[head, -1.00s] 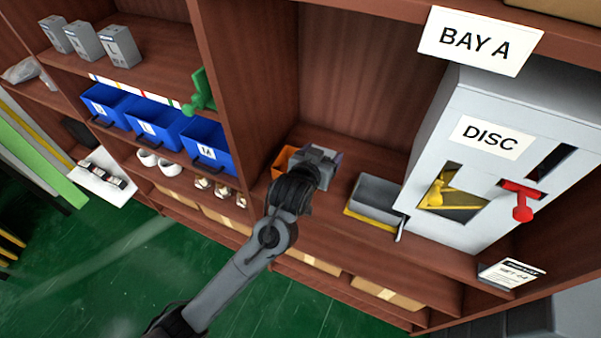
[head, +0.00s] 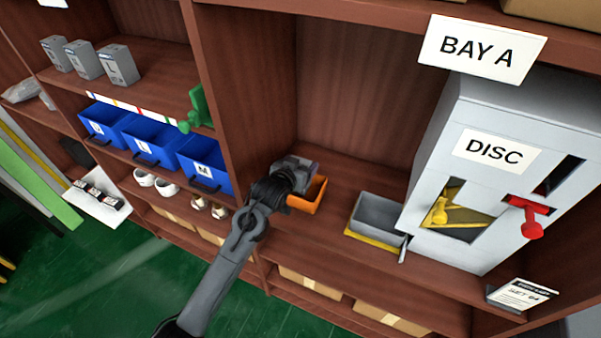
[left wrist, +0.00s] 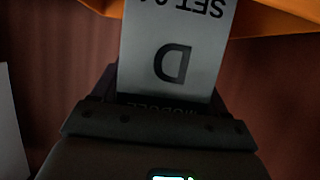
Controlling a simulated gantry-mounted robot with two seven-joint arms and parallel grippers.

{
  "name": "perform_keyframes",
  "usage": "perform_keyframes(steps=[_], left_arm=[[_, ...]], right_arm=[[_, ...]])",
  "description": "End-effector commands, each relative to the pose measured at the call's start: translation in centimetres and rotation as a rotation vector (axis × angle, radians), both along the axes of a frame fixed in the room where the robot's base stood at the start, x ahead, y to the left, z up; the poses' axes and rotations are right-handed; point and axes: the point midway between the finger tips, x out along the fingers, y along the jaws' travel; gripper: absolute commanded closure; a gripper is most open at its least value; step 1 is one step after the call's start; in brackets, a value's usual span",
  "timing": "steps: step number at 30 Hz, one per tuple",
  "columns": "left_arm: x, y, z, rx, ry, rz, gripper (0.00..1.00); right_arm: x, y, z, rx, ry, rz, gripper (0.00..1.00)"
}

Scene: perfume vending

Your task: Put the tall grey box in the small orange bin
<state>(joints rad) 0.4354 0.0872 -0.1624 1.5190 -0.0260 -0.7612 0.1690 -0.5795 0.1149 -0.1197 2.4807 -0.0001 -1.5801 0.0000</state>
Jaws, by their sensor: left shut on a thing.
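My left gripper (head: 292,180) is at the orange bin in the middle bay, over its left and back side as seen in the head view. In the left wrist view it is shut on a grey box (left wrist: 172,72) with a large "D" and a partly cut-off "SET" print. The box's far end is out of frame. The small orange bin (head: 310,196) stands on the bay shelf, partly hidden by my gripper. It also shows in the left wrist view (left wrist: 282,20), beyond the box. I cannot tell whether box and bin touch. My right gripper is not in view.
A grey tray (head: 378,215) with a yellow base stands right of the bin, beside the DISC machine (head: 480,110) with its red lever (head: 530,215). A wooden divider (head: 235,90) rises on the left. Several blue bins (head: 150,147) and grey boxes (head: 118,66) stand beyond it.

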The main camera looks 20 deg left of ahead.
Motion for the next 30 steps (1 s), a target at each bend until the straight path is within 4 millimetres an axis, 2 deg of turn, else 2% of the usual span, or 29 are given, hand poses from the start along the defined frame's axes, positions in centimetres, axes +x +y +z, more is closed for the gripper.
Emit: perform_keyframes(steps=[1,6,19,20,21,25,30], left_arm=[[-0.1,0.0,-0.9,0.000,0.003,0.000,0.65],[0.0,0.0,-2.8,0.000,0.000,0.001,0.65],[0.0,0.0,-3.2,0.001,0.000,0.001,0.65],[-0.1,0.0,-3.3,0.001,0.001,0.001,0.25],[-0.1,0.0,-3.3,0.001,0.001,0.001,0.19],[-0.1,0.0,-3.3,0.001,0.001,0.000,0.01],[-0.1,0.0,-3.3,0.001,0.001,0.000,0.01]], right_arm=[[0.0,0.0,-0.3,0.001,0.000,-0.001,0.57],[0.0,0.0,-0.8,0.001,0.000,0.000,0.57],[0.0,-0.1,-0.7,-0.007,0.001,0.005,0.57],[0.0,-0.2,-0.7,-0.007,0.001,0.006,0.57],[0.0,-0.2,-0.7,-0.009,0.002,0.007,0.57],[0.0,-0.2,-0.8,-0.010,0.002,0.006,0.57],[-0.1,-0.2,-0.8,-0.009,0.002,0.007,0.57]])
